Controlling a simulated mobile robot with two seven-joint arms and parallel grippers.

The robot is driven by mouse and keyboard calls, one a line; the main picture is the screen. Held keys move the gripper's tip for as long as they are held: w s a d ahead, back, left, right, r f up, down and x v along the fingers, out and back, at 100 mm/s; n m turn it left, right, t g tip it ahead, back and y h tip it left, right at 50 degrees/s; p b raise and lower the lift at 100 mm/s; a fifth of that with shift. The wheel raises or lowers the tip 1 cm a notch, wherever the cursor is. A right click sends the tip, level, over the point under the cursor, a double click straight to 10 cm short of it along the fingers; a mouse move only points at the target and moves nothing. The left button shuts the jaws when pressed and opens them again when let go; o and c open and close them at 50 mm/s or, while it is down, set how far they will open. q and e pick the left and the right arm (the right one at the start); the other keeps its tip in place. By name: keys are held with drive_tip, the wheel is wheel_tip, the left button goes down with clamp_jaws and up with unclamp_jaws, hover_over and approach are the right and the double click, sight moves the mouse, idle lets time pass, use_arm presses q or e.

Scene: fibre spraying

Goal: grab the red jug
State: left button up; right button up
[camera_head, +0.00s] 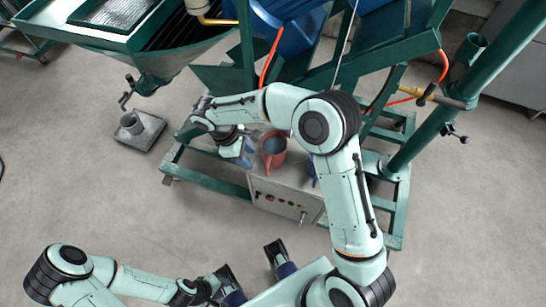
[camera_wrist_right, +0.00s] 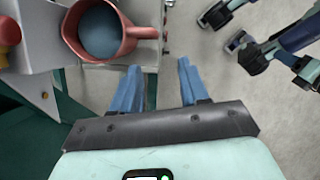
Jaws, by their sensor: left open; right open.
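The red jug (camera_head: 272,150) stands on a grey control box, with dark grey-blue contents visible inside. In the right wrist view the jug (camera_wrist_right: 72,35) is at the upper left, its handle pointing right. My right gripper (camera_wrist_right: 158,72) is open and empty, with blue fingers. The jug and its handle appear beyond the fingertips and mostly left of them, not between them. In the head view my right gripper (camera_head: 248,150) is just left of the jug, partly hidden by my arm. My left gripper (camera_head: 249,262) is open and empty near the bottom, far from the jug.
The control box (camera_head: 285,203) has buttons on its front. The green machine frame (camera_head: 210,180) surrounds it, with a green post (camera_head: 440,110) at right. A grey tray (camera_head: 150,137) holding a small cup-like part lies at left. The floor in front is clear.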

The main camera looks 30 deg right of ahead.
sight(266, 171)
drive_tip(key=x, duration=0.4)
drive_tip(key=b+x, duration=0.1)
drive_tip(key=x, duration=0.3)
drive_tip(key=d+x, duration=0.1)
drive_tip(key=x, duration=0.3)
clamp_jaws()
idle(1.3)
